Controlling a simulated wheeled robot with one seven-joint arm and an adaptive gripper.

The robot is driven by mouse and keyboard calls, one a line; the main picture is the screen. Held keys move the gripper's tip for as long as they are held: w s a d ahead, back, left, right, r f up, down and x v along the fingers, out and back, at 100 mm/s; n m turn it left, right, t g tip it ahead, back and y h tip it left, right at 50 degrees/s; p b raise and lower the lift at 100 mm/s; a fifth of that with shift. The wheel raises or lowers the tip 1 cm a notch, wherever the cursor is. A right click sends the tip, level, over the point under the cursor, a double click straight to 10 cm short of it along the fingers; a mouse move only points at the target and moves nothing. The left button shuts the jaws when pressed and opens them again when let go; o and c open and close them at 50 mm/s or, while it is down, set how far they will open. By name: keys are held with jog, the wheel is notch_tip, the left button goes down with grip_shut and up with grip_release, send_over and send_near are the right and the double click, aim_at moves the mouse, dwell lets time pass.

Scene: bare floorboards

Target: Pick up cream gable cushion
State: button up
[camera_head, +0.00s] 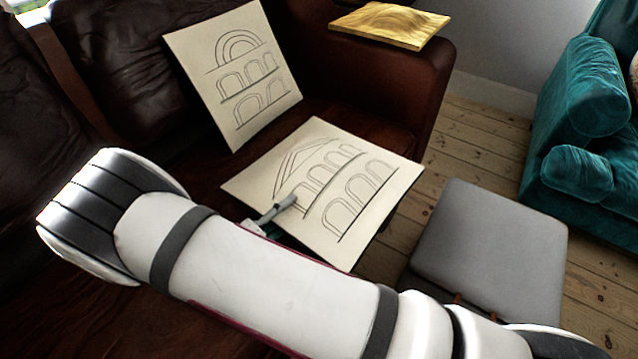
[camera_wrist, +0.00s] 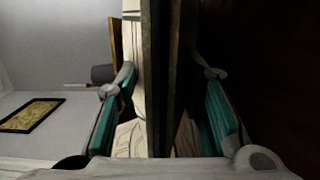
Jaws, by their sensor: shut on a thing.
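The cream gable cushion (camera_head: 345,185) is a square with a line drawing of a gable over rows of arches. It is tilted at the right end of the brown sofa seat, partly past the seat's front edge. I cannot tell whether it touches the seat. My gripper (camera_head: 283,208) is shut on its near left edge, with one finger across the drawn face. In the wrist view, my gripper (camera_wrist: 168,80) has its teal-padded fingers on either side of the cushion (camera_wrist: 155,60), seen edge-on. My arm hides part of the seat.
A similar cream cushion (camera_head: 235,75) with a round-arch drawing leans on the sofa (camera_head: 400,85) backrest. A golden cushion (camera_head: 390,24) lies on the armrest. A grey padded seat (camera_head: 490,250) stands at right, a teal sofa (camera_head: 590,130) beyond. Floorboards (camera_head: 475,150) are bare between.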

jog(key=shift+r, duration=0.1)
jog(key=shift+r+p, duration=0.35)
jog(key=shift+r, duration=0.15)
grip_shut()
notch_tip(320, 180, up, 3)
jog(key=shift+f+p, duration=0.1)
jog(key=shift+p, duration=0.8)
jog(key=s+p, duration=0.1)
jog(key=s, duration=0.4)
jog(key=s+p, duration=0.1)
jog(key=s, duration=0.4)
jog(key=s+d+r+p, duration=0.1)
jog(key=s+p, duration=0.1)
jog(key=s, duration=0.3)
jog(key=shift+s+r, duration=0.1)
jog(key=shift+s, duration=0.05)
notch_tip(320, 180, up, 16)
jog(key=p, duration=1.1)
jog(key=shift+s, duration=0.3)
